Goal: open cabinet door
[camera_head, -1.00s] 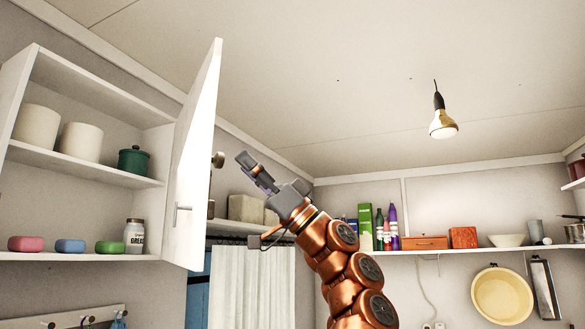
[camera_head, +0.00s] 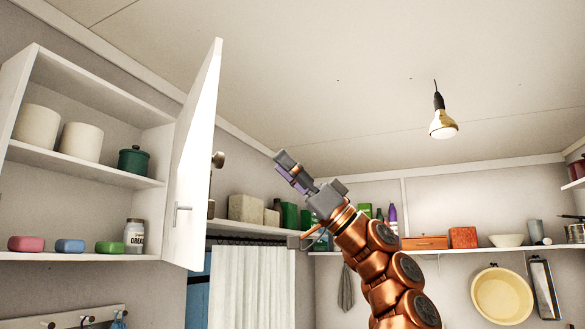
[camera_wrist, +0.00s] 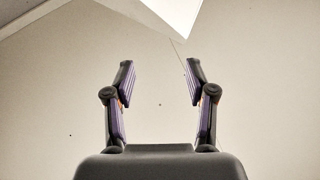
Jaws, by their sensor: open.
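The white cabinet door (camera_head: 197,150) stands swung wide open on the right side of the wall cabinet (camera_head: 152,115) in the head view. In the wrist view my gripper (camera_wrist: 159,80) shows two parted fingers against the ceiling. A bright white corner at the top of the wrist view looks like the door (camera_wrist: 178,12), beyond the fingertips.
The cabinet shelves hold white canisters (camera_head: 81,140), a green pot (camera_head: 133,161), a jar (camera_head: 134,236) and several soap bars. A hanging bulb (camera_head: 442,124) is to the right of my arm. Behind my arm a wall shelf (camera_head: 470,251) carries bottles and boxes. The air between door and gripper is clear.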

